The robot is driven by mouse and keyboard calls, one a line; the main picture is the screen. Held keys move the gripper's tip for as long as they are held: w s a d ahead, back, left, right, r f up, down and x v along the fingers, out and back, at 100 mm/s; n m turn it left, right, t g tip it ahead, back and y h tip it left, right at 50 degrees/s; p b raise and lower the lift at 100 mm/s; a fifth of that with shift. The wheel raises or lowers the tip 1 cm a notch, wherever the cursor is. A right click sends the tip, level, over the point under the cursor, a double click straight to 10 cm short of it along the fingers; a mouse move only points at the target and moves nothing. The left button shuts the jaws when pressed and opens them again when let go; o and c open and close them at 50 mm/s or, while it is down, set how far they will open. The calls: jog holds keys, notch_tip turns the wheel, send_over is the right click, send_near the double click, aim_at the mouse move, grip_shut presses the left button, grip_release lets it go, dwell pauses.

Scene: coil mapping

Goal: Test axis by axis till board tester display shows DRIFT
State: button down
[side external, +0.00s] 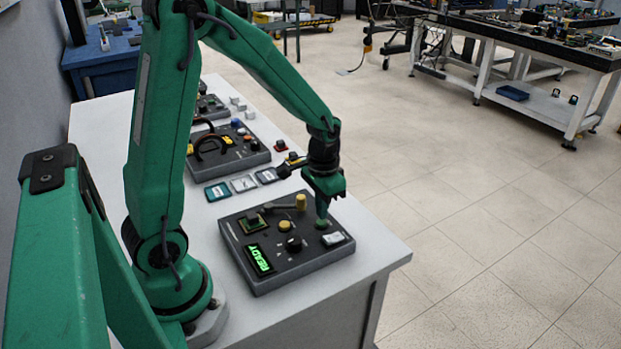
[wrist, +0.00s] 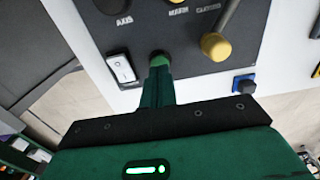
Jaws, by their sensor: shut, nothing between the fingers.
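The board tester (side external: 270,280) is a dark grey box on the white bench; its display (side external: 259,258) reads READY in green. My gripper (side external: 321,220) is shut and empty, pointing down at the tester's right side. In the wrist view its fingertips (wrist: 158,66) are at a green button (wrist: 157,55), which they partly cover; I cannot tell whether it is pressed. A white rocker switch (wrist: 121,67) is beside it, and a black knob (wrist: 112,4) sits by the AXIS label. The lever has a yellow grip (wrist: 215,46). A small green board (side external: 252,222) sits at the tester's back left.
Several small coloured tiles (side external: 244,184) lie behind the tester. Another dark panel (side external: 228,155) with a black handle stands farther back. The bench's front right corner (side external: 385,255) is clear. A blue block (wrist: 243,84) shows near the tester's edge.

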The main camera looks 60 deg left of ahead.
jog(key=shift+f, duration=0.95)
dwell(0.4)
dwell(0.3)
jog(key=shift+r, duration=3.25)
jog(key=shift+r, duration=0.1)
jog(key=shift+s+d+r, duration=0.1)
jog(key=shift+r, duration=0.1)
jog(key=s+d+r+t, duration=0.5)
jog(key=s+r, duration=0.7)
jog(key=shift+r+t, duration=0.3)
jog(key=shift+r, duration=0.05)
